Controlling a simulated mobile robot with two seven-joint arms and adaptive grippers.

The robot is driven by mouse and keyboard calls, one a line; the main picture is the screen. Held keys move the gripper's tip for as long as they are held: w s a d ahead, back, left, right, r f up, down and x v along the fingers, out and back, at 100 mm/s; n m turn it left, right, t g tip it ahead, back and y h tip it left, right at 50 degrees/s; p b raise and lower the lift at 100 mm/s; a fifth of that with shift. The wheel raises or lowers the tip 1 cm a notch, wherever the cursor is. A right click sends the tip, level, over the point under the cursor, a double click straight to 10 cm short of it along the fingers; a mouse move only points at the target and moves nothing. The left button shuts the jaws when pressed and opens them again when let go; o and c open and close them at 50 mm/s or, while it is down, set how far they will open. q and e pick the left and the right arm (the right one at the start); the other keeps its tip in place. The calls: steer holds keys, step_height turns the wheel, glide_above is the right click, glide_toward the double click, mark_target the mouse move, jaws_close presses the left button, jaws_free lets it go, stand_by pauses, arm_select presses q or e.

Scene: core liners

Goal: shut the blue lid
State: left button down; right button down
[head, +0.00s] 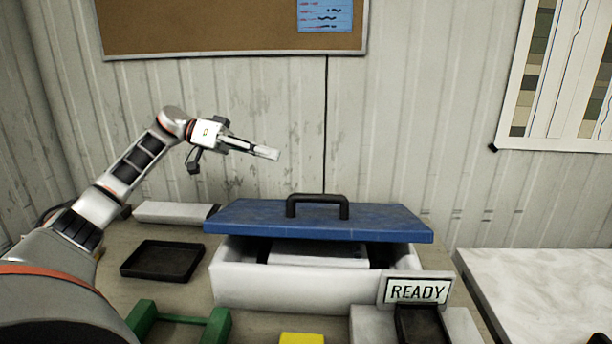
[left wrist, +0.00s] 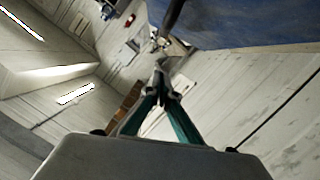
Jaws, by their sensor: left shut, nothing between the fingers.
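The blue lid (head: 380,222) with a black handle (head: 317,200) sits over the white box (head: 290,285) in the head view. Its front edge stands above the box's front wall, leaving a gap that shows a white and grey piece (head: 318,256) inside. The lid's hinge side is hidden. My left gripper (head: 266,152) is shut and empty, above and left of the handle, apart from the lid. Its fingers (left wrist: 160,78) also show in the left wrist view, where a blue surface (left wrist: 240,20), probably the lid, fills the upper right. My right gripper is not in view.
A READY sign (head: 416,291) stands at the box's front right, by a small black tray (head: 422,325). Left of the box are a black tray (head: 162,261) and a long grey-white piece (head: 172,212). A green frame (head: 143,318) and yellow block (head: 301,338) lie in front.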

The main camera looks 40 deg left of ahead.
arm_select(q)
steer(key=x, duration=0.3)
steer(key=f+x, duration=0.1)
steer(key=x, duration=0.3)
steer(key=s+p+x, duration=0.1)
steer(key=x, duration=0.2)
steer(key=shift+d+f, duration=0.35)
steer(key=shift+f, duration=0.05)
steer(key=shift+s+f, duration=0.15)
steer(key=shift+f, duration=0.2)
steer(key=shift+s+d+f, duration=0.15)
steer(key=shift+d+f, duration=0.05)
steer(key=shift+f, duration=0.2)
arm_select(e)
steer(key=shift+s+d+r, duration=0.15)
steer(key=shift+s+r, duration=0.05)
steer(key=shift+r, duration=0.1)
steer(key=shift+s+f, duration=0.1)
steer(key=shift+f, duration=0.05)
arm_select(q)
steer(key=shift+a+f, duration=0.1)
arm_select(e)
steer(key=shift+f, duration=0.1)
